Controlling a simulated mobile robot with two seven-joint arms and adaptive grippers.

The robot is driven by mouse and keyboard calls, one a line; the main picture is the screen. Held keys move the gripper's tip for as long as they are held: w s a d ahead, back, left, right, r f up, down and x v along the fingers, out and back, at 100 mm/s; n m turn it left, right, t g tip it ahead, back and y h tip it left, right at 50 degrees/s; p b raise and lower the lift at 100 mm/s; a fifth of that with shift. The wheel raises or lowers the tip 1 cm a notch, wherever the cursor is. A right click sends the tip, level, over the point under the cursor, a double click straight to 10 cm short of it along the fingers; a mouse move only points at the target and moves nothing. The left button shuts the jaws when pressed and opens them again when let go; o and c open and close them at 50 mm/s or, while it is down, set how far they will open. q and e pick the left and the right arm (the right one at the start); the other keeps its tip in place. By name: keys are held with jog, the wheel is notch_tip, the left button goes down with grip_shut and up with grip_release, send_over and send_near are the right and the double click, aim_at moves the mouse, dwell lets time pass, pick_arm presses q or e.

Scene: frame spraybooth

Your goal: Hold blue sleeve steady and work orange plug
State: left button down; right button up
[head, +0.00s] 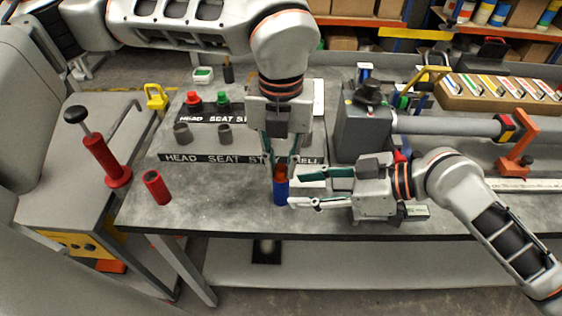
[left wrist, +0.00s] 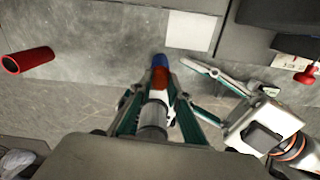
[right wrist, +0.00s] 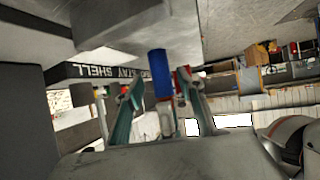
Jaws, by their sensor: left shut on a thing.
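The blue sleeve (head: 281,192) stands on the grey bench near its front edge; it also shows in the left wrist view (left wrist: 160,60) and the right wrist view (right wrist: 161,75). The orange plug (head: 281,172) is upright at the sleeve's top; how deep it sits is unclear. My left gripper (head: 281,160) points down from above, shut on the plug; a grey cylindrical part (left wrist: 153,115) shows between its fingers in the left wrist view. My right gripper (head: 296,187) comes in level from the right, open, its fingertips beside the sleeve with no clear contact.
A red cylinder (head: 157,187) stands at the bench's left. A red-handled tool (head: 106,160) stands on the side cabinet. Behind are a labelled board (head: 190,157), red (head: 193,101) and green (head: 222,102) knobs, and grey cylinders (head: 182,134). A grey machine (head: 362,130) stands right.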

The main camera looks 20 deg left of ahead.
aim_at(286, 191)
jog(key=shift+x, duration=2.55)
jog(key=c, duration=0.8)
jog(key=shift+o, duration=0.2)
pick_arm(q)
jog(key=c, duration=2.7)
grip_release()
grip_shut()
jog(key=shift+r, duration=0.7)
